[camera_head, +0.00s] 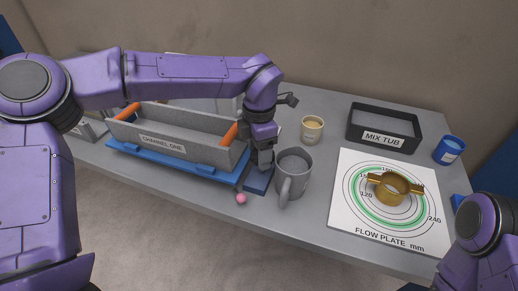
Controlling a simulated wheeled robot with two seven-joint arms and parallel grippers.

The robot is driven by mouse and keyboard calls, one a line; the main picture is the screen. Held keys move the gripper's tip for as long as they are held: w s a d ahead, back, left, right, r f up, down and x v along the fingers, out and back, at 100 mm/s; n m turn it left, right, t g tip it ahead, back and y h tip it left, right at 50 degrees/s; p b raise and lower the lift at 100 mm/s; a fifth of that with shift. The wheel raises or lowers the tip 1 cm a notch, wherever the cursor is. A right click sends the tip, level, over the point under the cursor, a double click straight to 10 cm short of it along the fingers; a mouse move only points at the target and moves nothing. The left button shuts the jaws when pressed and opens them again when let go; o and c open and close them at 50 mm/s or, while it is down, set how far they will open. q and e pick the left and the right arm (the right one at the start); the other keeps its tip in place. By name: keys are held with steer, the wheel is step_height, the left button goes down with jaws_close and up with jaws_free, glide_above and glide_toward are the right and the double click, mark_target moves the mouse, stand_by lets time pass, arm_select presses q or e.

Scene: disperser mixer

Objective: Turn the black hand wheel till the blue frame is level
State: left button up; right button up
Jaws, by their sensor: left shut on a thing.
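The blue frame (170,166) lies under a grey trough labelled CHANNEL ONE (160,141). Its front edge slopes down to the right in the picture; I cannot tell from this whether it is level. My left gripper (264,162) points down at the frame's right end, just above a small blue block (257,184). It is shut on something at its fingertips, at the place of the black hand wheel. The wheel itself is hidden by the gripper. My right gripper is out of view; only a purple part of that arm shows at the lower right.
A grey mug (293,174) stands close right of my left gripper. A beige cup (312,128), the black MIX TUB (384,119), a blue cup (449,149) and a flow plate (350,217) with a brass ring (391,190) are farther right.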

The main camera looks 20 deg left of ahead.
arm_select(q)
steer(key=shift+r+n, duration=0.15)
steer(key=shift+n, duration=0.15)
steer(key=o, duration=1.1)
steer(key=shift+c, duration=0.2)
step_height(320, 180, up, 10)
steer(key=shift+r, duration=0.25)
